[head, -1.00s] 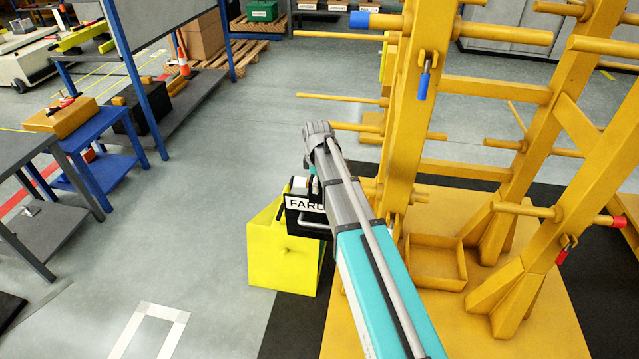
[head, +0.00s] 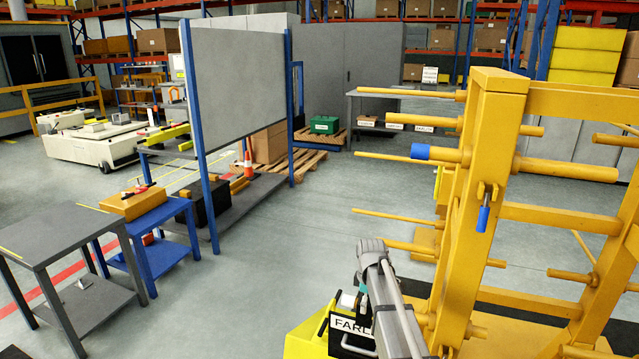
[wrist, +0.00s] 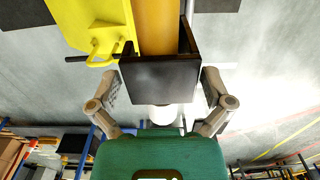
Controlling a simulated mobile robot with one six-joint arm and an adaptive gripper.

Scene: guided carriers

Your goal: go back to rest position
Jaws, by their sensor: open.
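My gripper (wrist: 162,84) shows in the wrist view with its two fingers spread wide apart. A dark box (wrist: 158,82) lies in line with the gap between them; I cannot tell whether they touch it. In the head view my grey and teal arm reaches past a black box with a white "FARLO" label (head: 350,324) on a yellow stand (head: 306,335). The arm hides the gripper's fingers there and part of the label.
A yellow rack (head: 470,210) with protruding pegs stands close at the right of my arm. At the left are a grey table (head: 75,235), a blue cart (head: 160,220) and a grey panel (head: 240,85). The grey floor (head: 275,270) between them is clear.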

